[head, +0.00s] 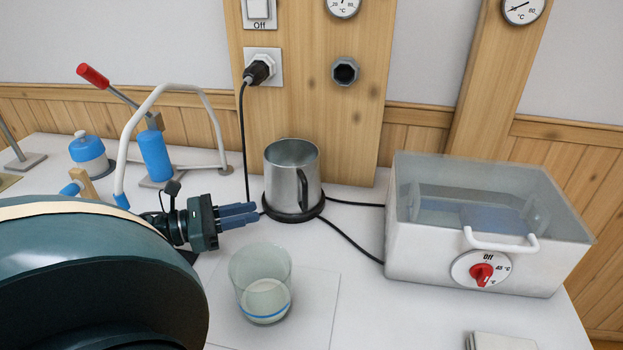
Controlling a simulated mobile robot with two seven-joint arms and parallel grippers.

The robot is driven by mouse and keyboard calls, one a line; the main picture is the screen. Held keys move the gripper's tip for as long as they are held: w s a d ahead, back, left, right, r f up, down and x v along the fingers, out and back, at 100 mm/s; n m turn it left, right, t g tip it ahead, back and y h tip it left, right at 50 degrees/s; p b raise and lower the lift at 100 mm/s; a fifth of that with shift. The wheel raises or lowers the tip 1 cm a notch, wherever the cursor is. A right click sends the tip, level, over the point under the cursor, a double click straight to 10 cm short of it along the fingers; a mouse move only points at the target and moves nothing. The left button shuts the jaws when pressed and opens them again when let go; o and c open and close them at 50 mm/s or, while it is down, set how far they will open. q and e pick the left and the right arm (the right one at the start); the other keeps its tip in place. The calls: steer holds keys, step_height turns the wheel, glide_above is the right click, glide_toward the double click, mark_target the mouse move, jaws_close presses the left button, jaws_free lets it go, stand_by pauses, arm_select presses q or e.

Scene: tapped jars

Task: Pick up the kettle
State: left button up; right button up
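The kettle (284,182) is an open-topped metal jug. It stands upright on a round black base (283,216) near the back wall, with its black handle on the right side. My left gripper (256,213) is to the left of and in front of the kettle, its blue fingers pointing right towards the lower part of the kettle. The fingers look apart from the kettle and hold nothing that I can see. They overlap from this angle, so their opening is unclear. My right gripper is out of view.
A glass jar (261,275) stands on a pale mat (318,300) in front of the kettle. A water bath (440,262) with a red knob is at right. Black cables lie near the kettle base.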

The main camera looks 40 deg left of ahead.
mark_target(305, 206)
arm_select(q)
steer(key=x, duration=0.6)
steer(key=shift+w+d, duration=0.2)
steer(key=shift+w, duration=0.1)
steer(key=shift+p+x, duration=0.45)
steer(key=shift+x, duration=2.65)
steer(key=shift+a+f, duration=0.15)
steer(key=shift+c, duration=0.2)
jaws_close()
steer(key=shift+w+r, duration=0.15)
steer(key=shift+r, duration=0.15)
